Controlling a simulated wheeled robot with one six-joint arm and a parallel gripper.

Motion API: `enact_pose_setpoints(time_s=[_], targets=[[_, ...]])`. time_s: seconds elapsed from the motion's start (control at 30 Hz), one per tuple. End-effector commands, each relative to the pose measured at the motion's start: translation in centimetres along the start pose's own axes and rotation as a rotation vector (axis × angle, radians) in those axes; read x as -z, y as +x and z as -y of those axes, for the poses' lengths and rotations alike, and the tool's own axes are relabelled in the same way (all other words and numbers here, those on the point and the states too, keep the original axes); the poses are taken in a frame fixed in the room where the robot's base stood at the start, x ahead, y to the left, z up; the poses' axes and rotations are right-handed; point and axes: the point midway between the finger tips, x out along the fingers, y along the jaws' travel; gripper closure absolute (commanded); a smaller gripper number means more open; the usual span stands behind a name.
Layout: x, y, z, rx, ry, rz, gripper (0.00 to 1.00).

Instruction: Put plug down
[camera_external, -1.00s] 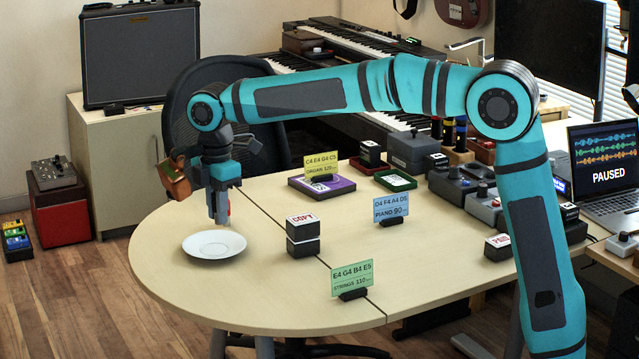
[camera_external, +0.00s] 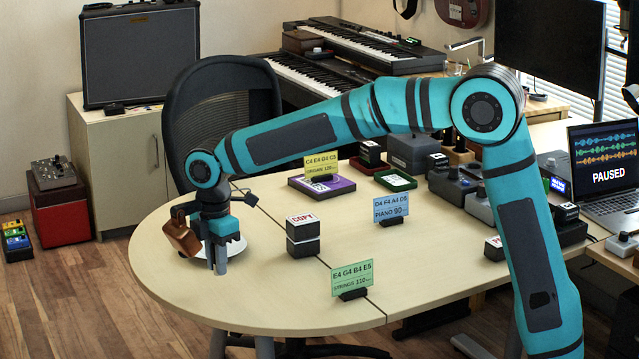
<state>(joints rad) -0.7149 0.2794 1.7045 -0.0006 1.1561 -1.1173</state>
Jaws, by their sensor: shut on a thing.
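My gripper (camera_external: 220,268) points straight down, low over the round table at its left end. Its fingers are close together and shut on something. The plug cannot be made out now; the fingers and wrist hide what they hold. The white saucer (camera_external: 237,249) lies on the table and is mostly covered by my gripper. Its right part shows beside the fingers. The fingertips are at or in front of the saucer's near side. I cannot tell whether they touch it.
The round wooden table (camera_external: 270,300) is bare in front. A stamp block marked COPY (camera_external: 303,237) stands right of my gripper. A green card (camera_external: 352,280), a blue card (camera_external: 391,209) and a yellow card (camera_external: 321,165) stand farther right and back.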

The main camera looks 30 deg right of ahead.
Motion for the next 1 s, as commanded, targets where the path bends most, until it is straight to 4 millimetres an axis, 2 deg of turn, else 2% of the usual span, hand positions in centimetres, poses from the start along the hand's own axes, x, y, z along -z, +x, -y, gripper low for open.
enact_pose_setpoints(time_s=[0.17,0.4,0.8,0.83,0.9,0.93,1.0], targets=[[0.0,1.1,0.1,0.002,0.000,0.001,1.00],[0.0,3.9,0.1,0.001,0.000,0.000,1.00],[0.0,4.4,0.0,0.001,0.000,0.000,1.00],[0.0,4.4,0.0,0.000,0.000,0.000,0.78],[0.0,4.4,0.0,0.000,0.000,0.000,0.64],[0.0,4.4,0.0,0.000,0.000,0.000,0.60],[0.0,4.4,0.0,0.000,0.000,0.000,0.60]])
